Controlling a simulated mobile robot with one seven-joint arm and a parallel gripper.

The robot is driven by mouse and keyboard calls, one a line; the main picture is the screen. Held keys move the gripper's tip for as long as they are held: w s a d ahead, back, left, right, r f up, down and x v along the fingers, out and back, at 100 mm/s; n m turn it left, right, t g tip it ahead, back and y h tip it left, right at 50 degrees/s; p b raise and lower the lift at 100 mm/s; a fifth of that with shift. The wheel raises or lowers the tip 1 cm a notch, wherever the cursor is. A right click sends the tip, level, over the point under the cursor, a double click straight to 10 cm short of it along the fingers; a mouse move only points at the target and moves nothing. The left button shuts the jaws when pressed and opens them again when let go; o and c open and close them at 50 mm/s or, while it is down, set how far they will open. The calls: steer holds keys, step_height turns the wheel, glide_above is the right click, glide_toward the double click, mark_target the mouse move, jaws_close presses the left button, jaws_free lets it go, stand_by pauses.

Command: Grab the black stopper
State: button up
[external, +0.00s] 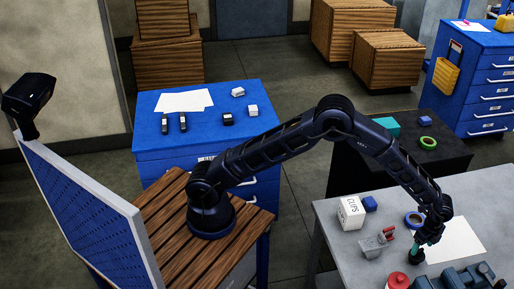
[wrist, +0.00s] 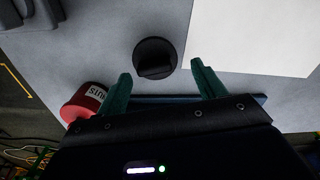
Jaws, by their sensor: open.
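The black stopper (wrist: 154,57) is a round black disc with a raised grip bar on top. It sits on the grey table near the edge of a white sheet. In the wrist view it lies just beyond and between the fingertips of my gripper (wrist: 163,72). The two green fingers are apart, with nothing between them. I cannot tell the exact height gap.
The white sheet (wrist: 255,35) lies to the right.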

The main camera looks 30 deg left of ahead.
mark_target(418, 253)
steer(key=f, duration=0.5)
steer(key=shift+s+a, duration=0.2)
steer(key=shift+s, duration=0.1)
steer(key=shift+c, duration=0.2)
steer(key=c, duration=0.8)
steer(key=shift+r, duration=0.1)
